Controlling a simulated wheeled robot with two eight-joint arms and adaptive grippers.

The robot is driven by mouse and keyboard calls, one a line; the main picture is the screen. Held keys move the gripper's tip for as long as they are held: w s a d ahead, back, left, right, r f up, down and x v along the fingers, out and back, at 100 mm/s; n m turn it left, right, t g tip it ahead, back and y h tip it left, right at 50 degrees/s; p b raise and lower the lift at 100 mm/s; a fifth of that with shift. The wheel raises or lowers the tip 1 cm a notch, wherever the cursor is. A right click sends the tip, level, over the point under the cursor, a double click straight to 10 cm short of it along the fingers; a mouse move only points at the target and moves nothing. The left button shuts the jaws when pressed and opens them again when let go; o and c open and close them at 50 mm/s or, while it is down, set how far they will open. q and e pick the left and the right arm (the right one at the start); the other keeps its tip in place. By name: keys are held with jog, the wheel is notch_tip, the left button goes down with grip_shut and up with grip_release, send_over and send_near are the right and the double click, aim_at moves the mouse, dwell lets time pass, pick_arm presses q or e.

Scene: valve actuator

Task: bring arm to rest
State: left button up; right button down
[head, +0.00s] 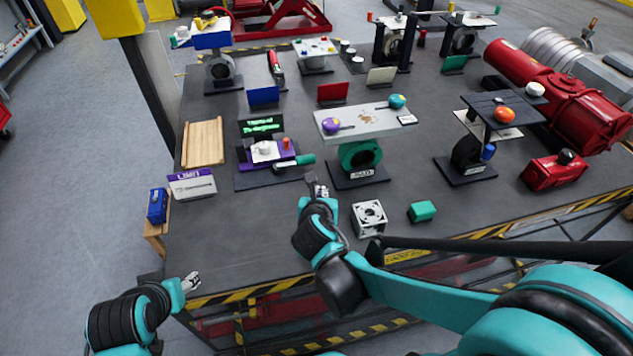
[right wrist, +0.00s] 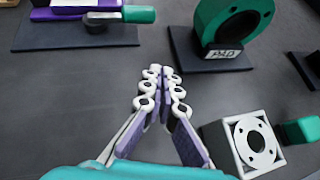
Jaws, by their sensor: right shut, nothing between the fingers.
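My right arm reaches in from the right over the table (head: 230,245). Its gripper (head: 318,186) is in front of the purple unit (head: 262,155) with the green-handled lever (head: 304,160), left of the green valve stand (head: 361,157). In the right wrist view the gripper (right wrist: 160,78) is shut, with its fingertips together and nothing between them. The valve stand's dark base (right wrist: 215,55) lies ahead on the right, apart from the fingers. My left gripper (head: 190,282) is low at the table's front left edge, away from the objects; it is too small to tell its jaw state.
A white fan-like cube (head: 369,218) and a green block (head: 422,211) stand right of my right gripper. A purple-topped LIMIT card (head: 191,184) and wooden tray (head: 203,143) are on the left. The front left table area is clear.

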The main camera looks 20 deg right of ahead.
jog(key=shift+s+a+r, duration=0.1)
jog(key=shift+s+r, duration=0.05)
jog(key=shift+s, duration=0.15)
